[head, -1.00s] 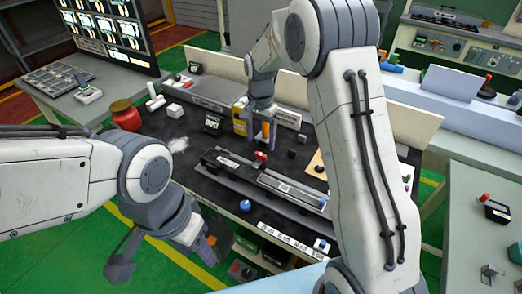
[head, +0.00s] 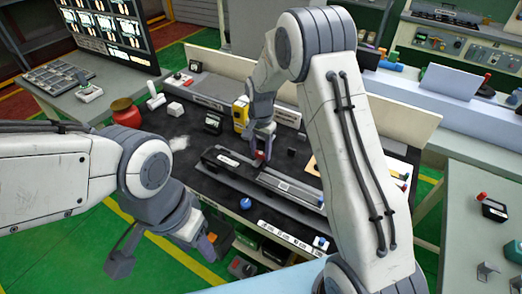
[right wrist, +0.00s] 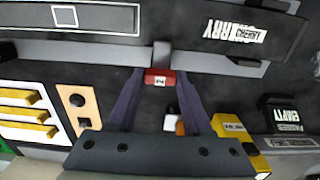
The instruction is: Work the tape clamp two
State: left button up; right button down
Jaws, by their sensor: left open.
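The red clamp piece (right wrist: 160,78), marked with a 2, sits at the edge of the long grey and black fixture (right wrist: 95,50) in the right wrist view. In the head view the red piece (head: 258,155) shows just below my right gripper (head: 263,146) on the bench. In the right wrist view the fingers of my right gripper (right wrist: 160,88) stand on either side of the red piece, with small gaps showing. My left gripper (head: 207,243) is low in front of the bench, away from the fixture, with its fingers partly hidden by its wrist.
A yellow block (right wrist: 235,135) and a black labelled box (right wrist: 283,115) stand near the right gripper. A tan plate with a black knob (right wrist: 78,100) and yellow-barred rack (right wrist: 25,112) lie opposite. A red jar (head: 125,113) and blue knob (head: 245,204) are on the bench.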

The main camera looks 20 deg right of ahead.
jog(key=shift+n, duration=0.4)
jog(key=n, duration=0.2)
jog(key=shift+n, duration=0.4)
jog(key=n, duration=0.3)
jog(key=shift+n, duration=0.3)
jog(key=n, duration=0.6)
jog(key=shift+p, duration=0.3)
jog(key=shift+n, duration=0.4)
jog(key=shift+c, duration=1.6)
grip_release()
jog(key=shift+r, duration=0.1)
